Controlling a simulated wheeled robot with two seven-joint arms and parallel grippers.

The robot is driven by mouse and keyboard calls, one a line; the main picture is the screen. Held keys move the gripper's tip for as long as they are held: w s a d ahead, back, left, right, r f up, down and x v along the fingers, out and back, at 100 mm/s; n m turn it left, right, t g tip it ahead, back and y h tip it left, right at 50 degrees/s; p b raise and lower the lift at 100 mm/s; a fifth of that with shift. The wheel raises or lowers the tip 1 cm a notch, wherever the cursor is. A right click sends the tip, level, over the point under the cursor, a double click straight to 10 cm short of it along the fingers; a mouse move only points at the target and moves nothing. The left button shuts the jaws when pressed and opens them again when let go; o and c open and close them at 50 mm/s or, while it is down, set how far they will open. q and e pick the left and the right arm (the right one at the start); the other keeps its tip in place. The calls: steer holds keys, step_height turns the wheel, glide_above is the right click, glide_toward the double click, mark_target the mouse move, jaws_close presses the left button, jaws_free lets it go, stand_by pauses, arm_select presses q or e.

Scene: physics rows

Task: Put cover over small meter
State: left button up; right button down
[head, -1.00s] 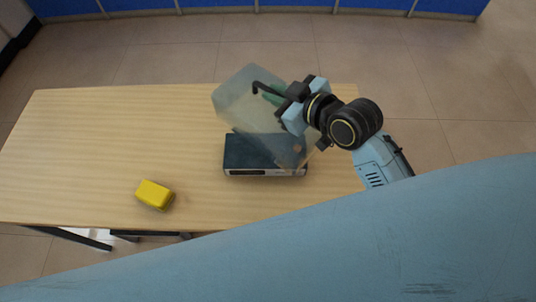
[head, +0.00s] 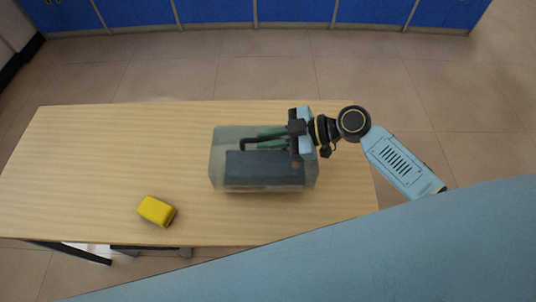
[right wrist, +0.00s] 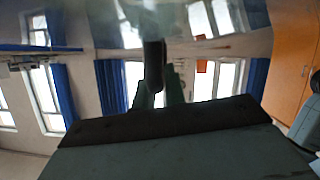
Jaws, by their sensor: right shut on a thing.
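A translucent box-shaped cover (head: 217,165) is in the head view, roughly level above the table. The small meter, a dark flat box (head: 265,170), shows through it, with the cover around its outline. I cannot tell whether the cover's rim touches the table. My right gripper (head: 264,139) is shut on the cover, with its green fingers at a black handle. The right wrist view shows the dark handle (right wrist: 154,65) and the green fingers close up. My left gripper is not in view.
A yellow block (head: 157,210) lies on the wooden table (head: 100,160), left of the meter and nearer the front edge. The table's left side is clear. Blue cabinets (head: 290,12) stand beyond the floor at the back.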

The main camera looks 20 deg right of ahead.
mark_target(269, 150)
steer(key=shift+f, duration=2.45)
steer(key=shift+f+b, duration=0.4)
steer(key=shift+b, duration=0.35)
steer(key=c, duration=1.5)
jaws_free()
steer(key=shift+o, duration=0.2)
steer(key=shift+r+p, duration=0.4)
steer(key=shift+p, duration=0.1)
steer(key=b+v, duration=0.1)
steer(key=v, duration=1.1)
